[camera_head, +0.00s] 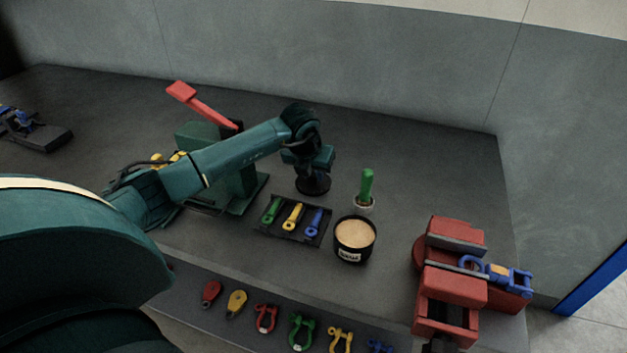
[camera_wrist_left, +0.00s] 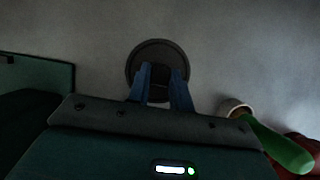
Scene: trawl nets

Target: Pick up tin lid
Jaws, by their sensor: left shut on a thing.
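The tin lid (camera_head: 313,187) is a dark round disc at the middle of the bench, below my left gripper (camera_head: 314,174). In the left wrist view the lid (camera_wrist_left: 147,48) lies at the fingertips of my left gripper (camera_wrist_left: 163,76). The blue fingers are shut on a dark part in the lid's middle. I cannot tell whether the lid touches the bench. The open black tin (camera_head: 355,253), with a pale label and tan contents, stands to the right and nearer. My right gripper is not in view.
A green-handled tool in a pale cup (camera_head: 366,190) stands right of the lid. A dark tray (camera_head: 291,233) holds green, yellow and blue tools. A green machine with a red lever (camera_head: 205,105) stands left. A red vise (camera_head: 450,280) stands right. Coloured shackles line the front.

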